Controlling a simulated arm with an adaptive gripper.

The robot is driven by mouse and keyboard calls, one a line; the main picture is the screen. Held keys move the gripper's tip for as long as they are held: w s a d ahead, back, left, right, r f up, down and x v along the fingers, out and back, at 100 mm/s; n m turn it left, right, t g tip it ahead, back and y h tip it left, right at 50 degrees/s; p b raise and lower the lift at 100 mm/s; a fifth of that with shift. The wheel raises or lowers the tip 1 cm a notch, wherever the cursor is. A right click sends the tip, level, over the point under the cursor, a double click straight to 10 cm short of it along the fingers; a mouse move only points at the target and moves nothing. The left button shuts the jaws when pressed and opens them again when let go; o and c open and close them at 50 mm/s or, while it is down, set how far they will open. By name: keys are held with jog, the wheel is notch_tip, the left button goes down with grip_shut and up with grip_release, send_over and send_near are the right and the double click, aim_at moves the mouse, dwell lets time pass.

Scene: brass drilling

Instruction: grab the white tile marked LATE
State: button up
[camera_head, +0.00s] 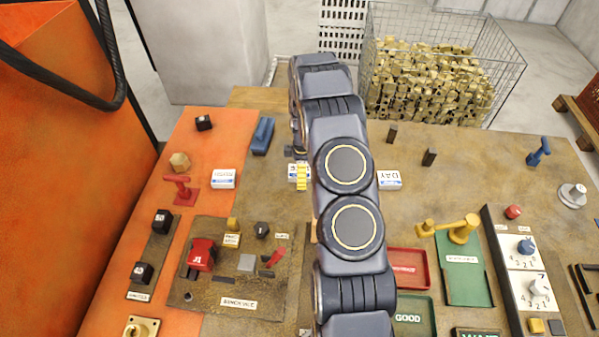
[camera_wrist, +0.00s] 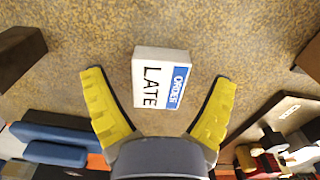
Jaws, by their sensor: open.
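The white tile marked LATE (camera_wrist: 160,78) lies on the worn brown bench top in the wrist view, with a blue band along one edge. My gripper (camera_wrist: 160,105) is open, with its yellow fingers spread on either side of the tile's near end and nothing held. I cannot tell how far above the bench the fingers are. In the head view my arm covers much of the middle; one yellow finger (camera_head: 302,177) shows beside a white tile (camera_head: 292,173) that is partly hidden.
Another white tile (camera_head: 223,179) lies to the left, and one marked DAY (camera_head: 389,180) lies right of my arm. A blue object (camera_head: 262,135) stands behind. A red lever (camera_head: 181,189) stands at left. A wire basket of brass pieces (camera_head: 440,75) stands beyond the bench.

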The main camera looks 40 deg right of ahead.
jog(key=shift+c, duration=0.2)
jog(key=c, duration=1.2)
jog(key=shift+r, duration=0.1)
